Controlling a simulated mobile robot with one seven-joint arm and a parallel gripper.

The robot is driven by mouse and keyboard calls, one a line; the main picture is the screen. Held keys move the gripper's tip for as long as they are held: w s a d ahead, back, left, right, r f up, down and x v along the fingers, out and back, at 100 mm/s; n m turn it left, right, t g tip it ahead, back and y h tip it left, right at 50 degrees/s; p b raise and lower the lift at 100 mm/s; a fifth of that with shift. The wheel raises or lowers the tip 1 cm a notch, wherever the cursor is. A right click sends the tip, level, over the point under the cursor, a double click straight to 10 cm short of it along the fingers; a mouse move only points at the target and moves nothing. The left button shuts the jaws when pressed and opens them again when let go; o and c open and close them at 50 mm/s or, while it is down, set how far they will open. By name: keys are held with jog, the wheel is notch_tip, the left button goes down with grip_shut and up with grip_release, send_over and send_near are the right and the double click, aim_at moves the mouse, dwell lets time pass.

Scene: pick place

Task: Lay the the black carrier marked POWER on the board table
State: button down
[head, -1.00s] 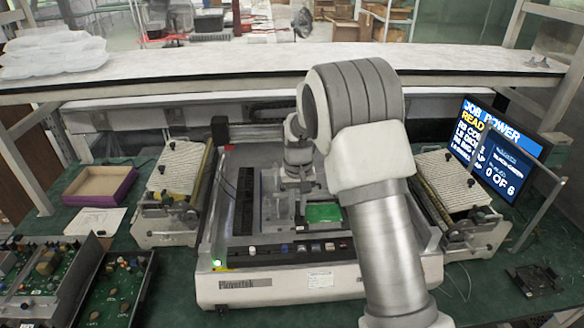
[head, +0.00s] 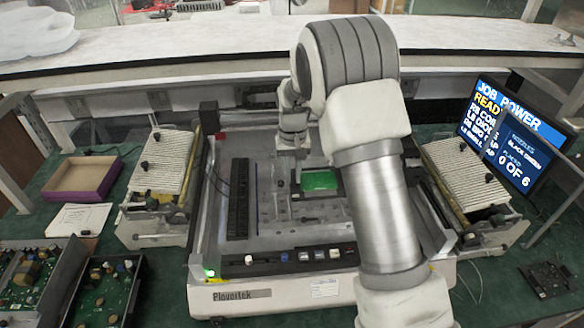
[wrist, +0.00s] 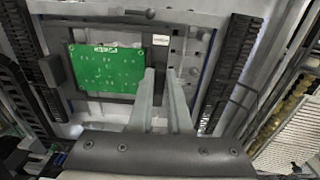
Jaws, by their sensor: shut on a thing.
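The black carrier (wrist: 150,56) is a dark flat frame with a green circuit board (wrist: 105,66) in it. A small white label (wrist: 161,42) sits at its corner, too small to read. My gripper (wrist: 161,72) is shut on the carrier's edge, beside the board. In the head view, the green board (head: 320,181) shows inside the machine, with my gripper (head: 297,177) at its left side. The grey bed with holes (head: 300,212), apparently the board table, lies around and in front of it. Whether the carrier touches the bed cannot be told.
The white machine (head: 290,292) has raised walls around its bed. Ribbed feeder banks stand left (head: 163,160) and right (head: 463,175). A screen (head: 515,135) reads JOB POWER and 0 OF 6. A purple-sided tray (head: 82,180) and board trays (head: 105,290) lie left.

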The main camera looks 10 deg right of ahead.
jog(key=shift+f+b, duration=2.2)
jog(key=shift+f, duration=1.3)
jog(key=shift+f+b, duration=0.75)
jog(key=shift+f, duration=0.1)
jog(key=c, duration=0.8)
grip_release()
jog(key=c, duration=0.3)
jog(key=shift+c, duration=0.2)
jog(key=shift+r+p, duration=2.1)
jog(key=shift+r, duration=1.4)
jog(key=shift+r, duration=0.1)
